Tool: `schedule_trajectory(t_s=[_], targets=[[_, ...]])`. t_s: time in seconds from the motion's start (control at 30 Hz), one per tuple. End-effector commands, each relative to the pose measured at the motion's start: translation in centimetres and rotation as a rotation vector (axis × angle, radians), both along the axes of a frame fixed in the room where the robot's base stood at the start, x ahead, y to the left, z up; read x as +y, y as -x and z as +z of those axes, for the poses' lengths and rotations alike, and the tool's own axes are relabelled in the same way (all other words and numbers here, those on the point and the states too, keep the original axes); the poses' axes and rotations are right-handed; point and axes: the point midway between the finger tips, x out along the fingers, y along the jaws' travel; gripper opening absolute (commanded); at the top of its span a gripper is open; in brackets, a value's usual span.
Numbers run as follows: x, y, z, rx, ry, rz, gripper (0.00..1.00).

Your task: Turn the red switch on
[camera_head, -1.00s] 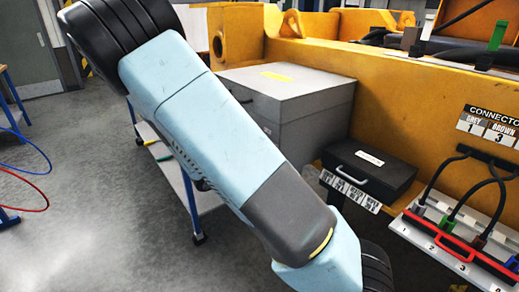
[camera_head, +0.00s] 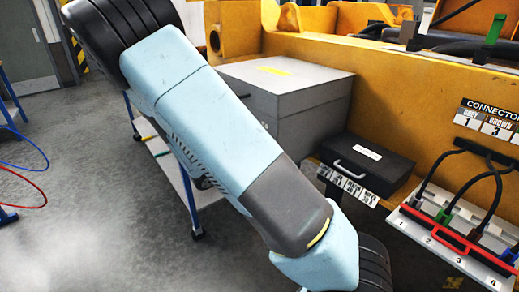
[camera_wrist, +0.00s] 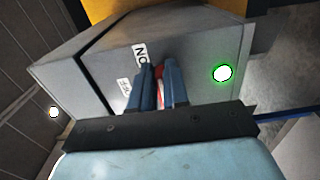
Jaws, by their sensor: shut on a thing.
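In the wrist view my gripper (camera_wrist: 160,72) has its two blue fingers close together against the face of a grey box. A narrow piece of the red switch (camera_wrist: 159,90) shows between the fingers, and they are shut on it. The fingers hide most of the switch, so its exact angle cannot be told. A white label (camera_wrist: 140,55) with large letters, seemingly "ON" turned over, is just left of the fingertips. A round lamp (camera_wrist: 222,73) to the right glows with a green ring. In the head view the gripper is out of sight.
A smaller white lamp (camera_wrist: 54,112) shows at the left in the wrist view. In the head view a large grey box (camera_head: 285,95), a black case (camera_head: 367,165) and a connector panel (camera_head: 450,240) with cables stand along a yellow machine frame (camera_head: 430,105). Open floor lies left.

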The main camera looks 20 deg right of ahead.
Motion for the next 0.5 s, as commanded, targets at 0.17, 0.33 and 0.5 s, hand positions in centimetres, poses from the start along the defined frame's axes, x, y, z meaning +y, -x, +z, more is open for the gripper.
schedule_trajectory(t_s=[0.17,0.33,0.5], targets=[[0.37,-0.44,-0.1,-0.002,-0.007,0.013,0.0],[0.43,-0.49,-0.08,-0.002,-0.007,0.015,0.22],[0.43,-0.46,-0.04,-0.002,-0.006,0.014,0.38]])
